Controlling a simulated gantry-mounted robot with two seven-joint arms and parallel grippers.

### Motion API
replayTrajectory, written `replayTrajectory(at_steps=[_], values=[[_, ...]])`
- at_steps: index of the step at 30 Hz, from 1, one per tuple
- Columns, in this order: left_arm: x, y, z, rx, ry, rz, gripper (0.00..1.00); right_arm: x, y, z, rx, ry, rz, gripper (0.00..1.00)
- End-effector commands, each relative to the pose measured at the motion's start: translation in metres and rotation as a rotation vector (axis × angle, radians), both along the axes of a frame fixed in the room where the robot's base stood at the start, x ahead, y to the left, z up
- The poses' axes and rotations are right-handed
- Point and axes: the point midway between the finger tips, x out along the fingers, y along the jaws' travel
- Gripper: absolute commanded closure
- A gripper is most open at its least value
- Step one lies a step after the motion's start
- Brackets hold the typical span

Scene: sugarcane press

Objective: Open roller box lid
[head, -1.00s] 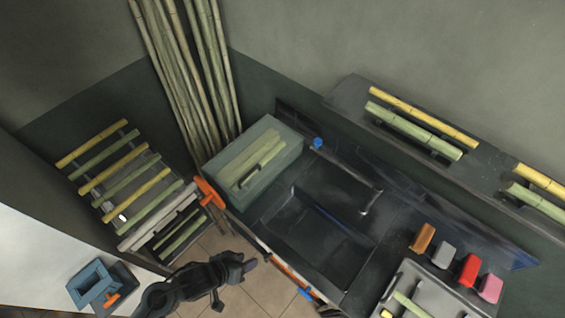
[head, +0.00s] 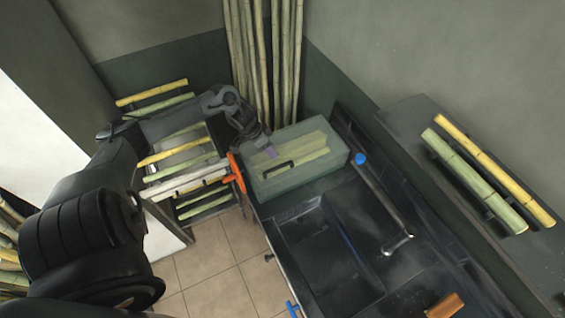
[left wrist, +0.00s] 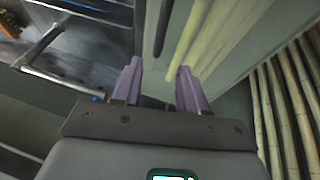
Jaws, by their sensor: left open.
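The roller box (head: 330,165) is a translucent grey-green box on the dark counter. Green cane pieces show through its lid, which looks closed. A black bar handle (head: 277,168) lies on the lid towards the left side. My left gripper (head: 270,152) is above the lid's left part, close to the handle; whether it touches cannot be told. In the left wrist view its two purple fingers (left wrist: 160,86) are apart with nothing between them. The dark handle (left wrist: 163,28) and the lid (left wrist: 235,55) show ahead of the fingertips. My right gripper is not in view.
A sink basin (head: 325,250) and a metal faucet (head: 397,243) with a blue knob (head: 361,159) are right of the box. Upright cane poles (head: 262,60) stand behind it. A cane rack (head: 165,150) with an orange handle (head: 236,172) stands left.

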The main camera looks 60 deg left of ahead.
Motion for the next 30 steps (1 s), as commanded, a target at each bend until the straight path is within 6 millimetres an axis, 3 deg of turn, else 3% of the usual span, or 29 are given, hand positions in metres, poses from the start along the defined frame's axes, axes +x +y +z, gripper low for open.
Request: replayTrajectory(at_steps=[15,30], values=[[0.029,-0.017,-0.07,-0.001,-0.002,0.001,0.58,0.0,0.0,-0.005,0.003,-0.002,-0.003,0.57],[0.033,-0.02,-0.082,0.0,0.0,-0.002,0.58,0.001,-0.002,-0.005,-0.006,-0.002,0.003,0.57]])
